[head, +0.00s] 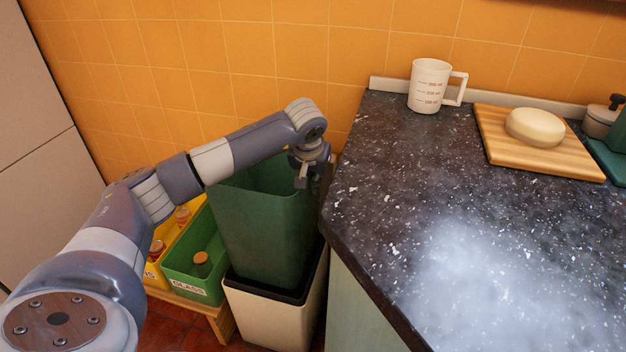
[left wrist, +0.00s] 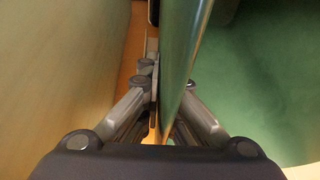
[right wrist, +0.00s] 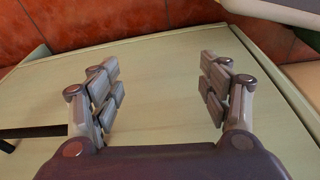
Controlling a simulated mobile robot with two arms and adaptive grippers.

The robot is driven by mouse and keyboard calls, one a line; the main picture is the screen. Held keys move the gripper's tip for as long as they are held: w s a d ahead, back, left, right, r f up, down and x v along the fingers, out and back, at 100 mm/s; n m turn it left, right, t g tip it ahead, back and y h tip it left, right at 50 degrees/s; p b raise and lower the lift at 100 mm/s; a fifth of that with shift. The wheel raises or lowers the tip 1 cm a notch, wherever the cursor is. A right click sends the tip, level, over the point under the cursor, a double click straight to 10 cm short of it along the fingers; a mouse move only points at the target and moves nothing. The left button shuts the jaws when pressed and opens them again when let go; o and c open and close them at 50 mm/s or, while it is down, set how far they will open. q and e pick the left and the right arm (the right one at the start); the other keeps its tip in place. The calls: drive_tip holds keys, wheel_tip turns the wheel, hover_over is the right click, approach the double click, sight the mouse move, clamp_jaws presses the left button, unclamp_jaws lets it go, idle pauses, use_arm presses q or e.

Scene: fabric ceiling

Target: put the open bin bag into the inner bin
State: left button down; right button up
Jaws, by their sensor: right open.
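The open bin bag (head: 262,225) is dark green, box-shaped and upright, with its open mouth at the top. It stands over the cream bin (head: 262,317), and its lower end is within the dark rim of the inner bin (head: 283,292). How deep it reaches is hidden. My left gripper (head: 308,180) is at the bag's right rim, beside the counter. In the left wrist view its fingers (left wrist: 166,88) are shut on the green bag wall (left wrist: 178,60), one on each side. My right gripper (right wrist: 161,85) is open and empty before a pale cabinet panel.
The speckled counter (head: 400,200) stands close on the right, bearing a measuring jug (head: 429,86) and a board (head: 545,155) with a cream oval item (head: 535,127). Green (head: 190,277) and yellow (head: 156,268) sorting boxes stand left. The tiled wall (head: 260,50) is behind.

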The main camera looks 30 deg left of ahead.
sight(313, 196)
use_arm(q)
drive_tip(key=shift+f+b, duration=0.4)
drive_tip(key=shift+f, duration=0.45)
drive_tip(key=shift+f+b, duration=0.35)
drive_tip(key=shift+f, duration=0.3)
use_arm(e)
drive_tip(key=shift+w+r, duration=0.2)
drive_tip(key=shift+r, duration=1.25)
drive_tip(key=shift+w+r, duration=0.2)
drive_tip(key=shift+r, duration=1.2)
use_arm(q)
drive_tip(key=shift+f, duration=0.2)
